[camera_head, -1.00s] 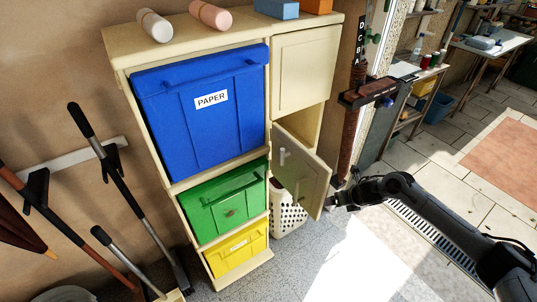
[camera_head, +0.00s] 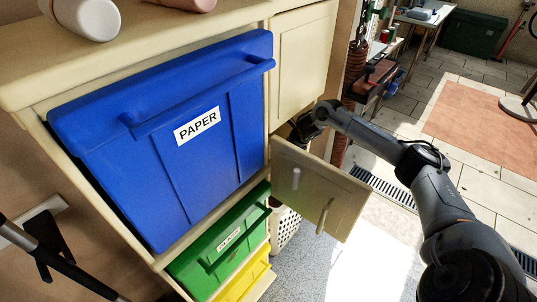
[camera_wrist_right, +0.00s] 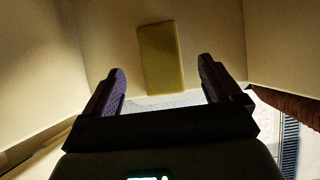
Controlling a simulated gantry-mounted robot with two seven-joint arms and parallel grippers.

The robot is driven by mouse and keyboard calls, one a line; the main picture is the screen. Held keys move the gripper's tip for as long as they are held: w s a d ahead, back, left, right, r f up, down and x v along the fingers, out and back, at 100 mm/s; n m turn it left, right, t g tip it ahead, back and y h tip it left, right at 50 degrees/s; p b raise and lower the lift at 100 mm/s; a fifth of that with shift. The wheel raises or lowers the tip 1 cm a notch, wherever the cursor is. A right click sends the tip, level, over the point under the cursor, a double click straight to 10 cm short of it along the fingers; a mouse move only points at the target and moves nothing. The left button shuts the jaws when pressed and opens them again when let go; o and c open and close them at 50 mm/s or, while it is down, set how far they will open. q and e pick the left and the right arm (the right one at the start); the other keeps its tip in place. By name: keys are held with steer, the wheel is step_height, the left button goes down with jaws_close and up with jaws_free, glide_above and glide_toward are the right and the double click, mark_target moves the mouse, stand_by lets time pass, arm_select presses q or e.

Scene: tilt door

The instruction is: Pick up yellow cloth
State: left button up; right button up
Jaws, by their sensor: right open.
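The yellow cloth (camera_wrist_right: 161,50) shows in the right wrist view as a flat, dull-yellow rectangle inside a cream compartment. It lies ahead of my right gripper (camera_wrist_right: 161,68), roughly centred between the two open fingers and apart from them. In the head view my right gripper (camera_head: 303,127) is at the compartment opening, above and behind the tilted-open cream door (camera_head: 318,190). Its fingertips are hidden there, and the cloth is not visible in that view. My left gripper is not in view.
The blue PAPER bin (camera_head: 165,140) fills the cabinet's left side, above a green bin (camera_head: 225,245) and a yellow bin (camera_head: 243,283). A closed cream door (camera_head: 300,65) is above the opening. A white perforated basket (camera_head: 286,228) stands below the tilted door. Floor at right is open.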

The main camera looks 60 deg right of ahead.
steer(key=b+x, duration=0.1)
steer(key=x, duration=0.3)
steer(key=shift+s+a+f, duration=0.1)
steer(key=shift+a+f, duration=0.05)
steer(key=shift+f, duration=0.1)
steer(key=shift+w+f, duration=0.15)
steer(key=shift+w, duration=0.15)
steer(key=shift+f+b, duration=0.15)
steer(key=shift+b, duration=0.2)
steer(key=c, duration=1.1)
steer(key=shift+o, duration=0.2)
